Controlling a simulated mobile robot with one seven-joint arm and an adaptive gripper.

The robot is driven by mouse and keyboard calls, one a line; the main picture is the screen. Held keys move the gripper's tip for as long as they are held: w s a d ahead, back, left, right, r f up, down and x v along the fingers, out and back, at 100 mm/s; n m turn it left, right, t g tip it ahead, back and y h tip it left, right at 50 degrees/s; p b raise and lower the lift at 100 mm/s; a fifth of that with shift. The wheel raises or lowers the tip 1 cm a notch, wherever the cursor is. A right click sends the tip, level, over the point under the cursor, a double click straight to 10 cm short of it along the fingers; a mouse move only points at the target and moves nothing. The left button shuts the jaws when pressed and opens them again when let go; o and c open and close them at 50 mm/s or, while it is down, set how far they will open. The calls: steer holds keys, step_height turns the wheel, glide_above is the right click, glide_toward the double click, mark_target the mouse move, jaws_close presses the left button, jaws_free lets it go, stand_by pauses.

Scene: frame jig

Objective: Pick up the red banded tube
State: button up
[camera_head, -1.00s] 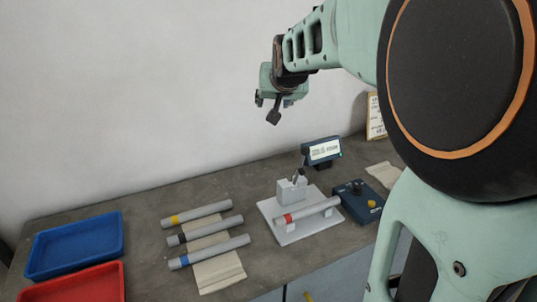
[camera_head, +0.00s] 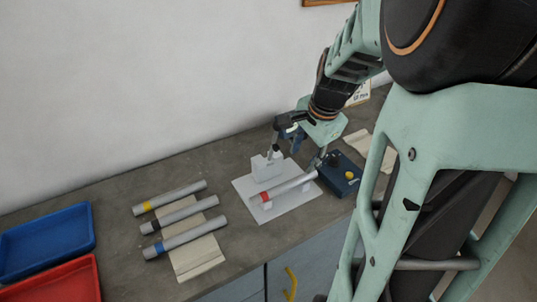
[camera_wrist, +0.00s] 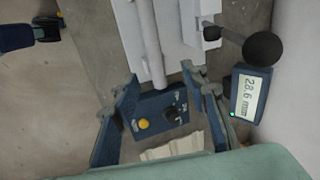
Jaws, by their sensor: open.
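The red banded tube (camera_head: 288,186) is a grey tube with a red band near its left end. It lies on supports on a white jig plate (camera_head: 247,187). My gripper (camera_head: 300,148) is open above the tube's right part, pointing down. In the wrist view the tube (camera_wrist: 146,40) runs down between the two spread fingers (camera_wrist: 160,78), apart from both as far as I can tell. Its red band is outside the wrist view.
A dark blue control box (camera_head: 338,173) stands at the tube's right end. A black ball-ended lever (camera_wrist: 262,48) and a display (camera_wrist: 247,96) reading 28.6 mm are close right of the fingers. Several other banded tubes (camera_head: 178,213) and blue (camera_head: 48,242) and red trays (camera_head: 55,285) lie left.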

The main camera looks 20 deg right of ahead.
steer(key=s, duration=0.1)
steer(key=m, duration=0.1)
glide_above(289, 183)
steer(key=s+d, duration=0.2)
step_height(289, 183, down, 6)
steer(key=f, duration=0.1)
steer(key=w+a+f, duration=0.1)
steer(key=a+f, duration=0.1)
steer(key=f, duration=0.1)
steer(key=shift+w+p, duration=0.25)
steer(key=shift+p, duration=0.05)
steer(key=shift+w+f, duration=0.1)
steer(key=shift+f, duration=0.45)
steer(key=shift+c, duration=0.3)
jaws_close()
